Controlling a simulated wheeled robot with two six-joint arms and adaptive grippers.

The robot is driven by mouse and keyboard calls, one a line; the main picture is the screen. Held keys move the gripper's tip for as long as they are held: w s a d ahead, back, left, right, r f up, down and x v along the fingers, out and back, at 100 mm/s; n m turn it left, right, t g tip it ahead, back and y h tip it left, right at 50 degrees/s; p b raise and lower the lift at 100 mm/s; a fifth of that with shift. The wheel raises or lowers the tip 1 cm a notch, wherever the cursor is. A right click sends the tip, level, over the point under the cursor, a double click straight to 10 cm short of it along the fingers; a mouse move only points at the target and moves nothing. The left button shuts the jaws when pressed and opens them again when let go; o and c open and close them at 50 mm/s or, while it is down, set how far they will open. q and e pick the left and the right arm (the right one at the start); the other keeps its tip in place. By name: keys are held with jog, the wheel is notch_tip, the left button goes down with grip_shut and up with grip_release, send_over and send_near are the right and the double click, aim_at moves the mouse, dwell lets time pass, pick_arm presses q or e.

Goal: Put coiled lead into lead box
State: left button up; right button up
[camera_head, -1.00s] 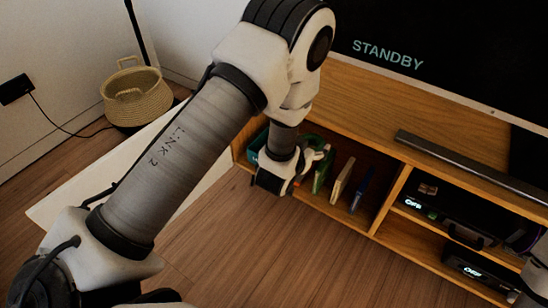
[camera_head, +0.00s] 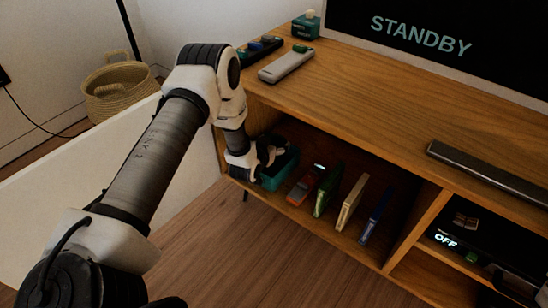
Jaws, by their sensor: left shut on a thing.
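A teal open box (camera_head: 283,172), which looks like the lead box, stands at the left end of the cabinet's open left compartment. My left gripper (camera_head: 272,156) reaches in at the compartment's front left, over the box's near left side in this view. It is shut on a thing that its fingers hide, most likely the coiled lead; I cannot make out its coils. The gripper and wrist cover much of the box, so its inside is hard to see. My right gripper is not in view.
Right of the box stand an orange-and-grey item (camera_head: 302,187), a green case (camera_head: 327,190), a cream case (camera_head: 351,202) and a blue case (camera_head: 376,212). The wooden cabinet top (camera_head: 330,98) overhangs them. A woven basket (camera_head: 122,90) stands at the back left.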

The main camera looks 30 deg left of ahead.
pick_arm(q)
jog(key=shift+f+b, duration=0.65)
jog(key=shift+f, duration=0.9)
jog(key=shift+f+b, duration=0.3)
jog(key=shift+f, duration=0.2)
jog(key=o, duration=1)
jog(key=shift+f, duration=0.1)
jog(key=shift+s+d, duration=0.1)
